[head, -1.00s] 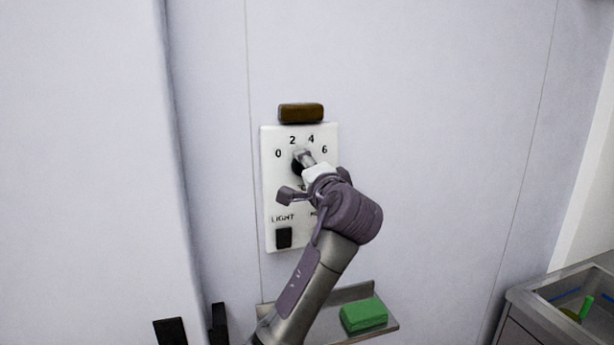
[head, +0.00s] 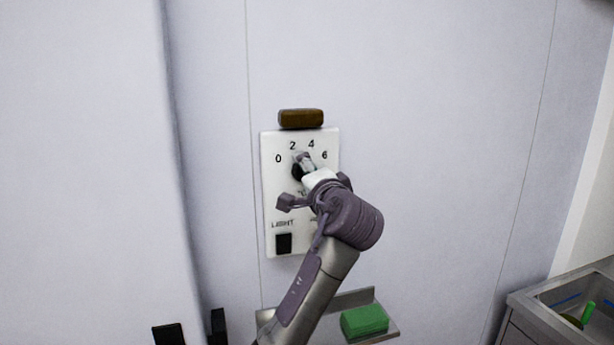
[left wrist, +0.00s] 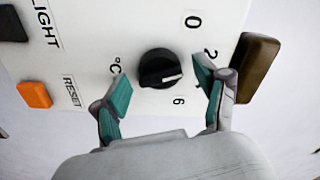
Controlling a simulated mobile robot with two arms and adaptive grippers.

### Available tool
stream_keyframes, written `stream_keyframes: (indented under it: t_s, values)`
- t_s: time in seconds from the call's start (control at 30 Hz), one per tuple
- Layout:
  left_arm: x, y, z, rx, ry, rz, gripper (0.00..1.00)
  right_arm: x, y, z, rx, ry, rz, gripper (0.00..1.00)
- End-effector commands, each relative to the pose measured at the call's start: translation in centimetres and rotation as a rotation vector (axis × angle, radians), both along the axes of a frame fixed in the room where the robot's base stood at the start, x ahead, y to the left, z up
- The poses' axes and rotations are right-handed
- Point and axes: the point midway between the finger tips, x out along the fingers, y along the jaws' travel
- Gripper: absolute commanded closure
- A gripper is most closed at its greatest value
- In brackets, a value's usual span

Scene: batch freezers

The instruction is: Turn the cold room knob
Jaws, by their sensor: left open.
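The black cold room knob (head: 297,172) sits on a white control panel (head: 272,190) marked 0, 2, 4 and 6. It also shows in the left wrist view (left wrist: 158,66), with its white pointer line toward the scale between 2 and 6; a finger hides the 4 there. My left gripper (head: 296,181) is at the panel and partly covers the knob in the head view. In the left wrist view my left gripper (left wrist: 162,86) is open, with one teal-padded finger on each side of the knob, apart from it. My right gripper is not in view.
A brown block (head: 301,118) sits just above the panel. A black LIGHT switch (head: 283,243) and an orange RESET button (left wrist: 34,94) are on the panel. A green sponge (head: 364,320) lies on a small shelf below. A sink (head: 545,305) stands at lower right.

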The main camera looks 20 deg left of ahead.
Motion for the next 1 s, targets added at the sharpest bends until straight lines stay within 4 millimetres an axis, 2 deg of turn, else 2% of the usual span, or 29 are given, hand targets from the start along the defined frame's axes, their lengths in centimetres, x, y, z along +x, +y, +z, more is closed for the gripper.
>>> stream_keyframes:
  t_s: [0.17, 0.4, 0.6, 0.77, 1.0]
  values:
    - [-1.9, -1.4, -0.1, -0.001, -0.001, -0.004, 0.27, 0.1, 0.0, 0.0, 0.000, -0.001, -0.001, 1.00]
    - [-6.2, -4.4, -0.1, -0.002, 0.001, -0.005, 0.27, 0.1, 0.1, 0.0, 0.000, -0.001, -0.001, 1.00]
    - [-8.8, -6.1, -0.1, -0.001, 0.002, -0.003, 0.27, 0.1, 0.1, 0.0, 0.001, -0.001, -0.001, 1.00]
    - [-9.7, -6.6, -0.1, -0.001, 0.002, -0.001, 0.27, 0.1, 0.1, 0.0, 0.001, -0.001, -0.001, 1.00]
    - [-9.8, -6.7, -0.1, 0.000, 0.002, -0.001, 0.27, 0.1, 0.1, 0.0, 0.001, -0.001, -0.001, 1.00]
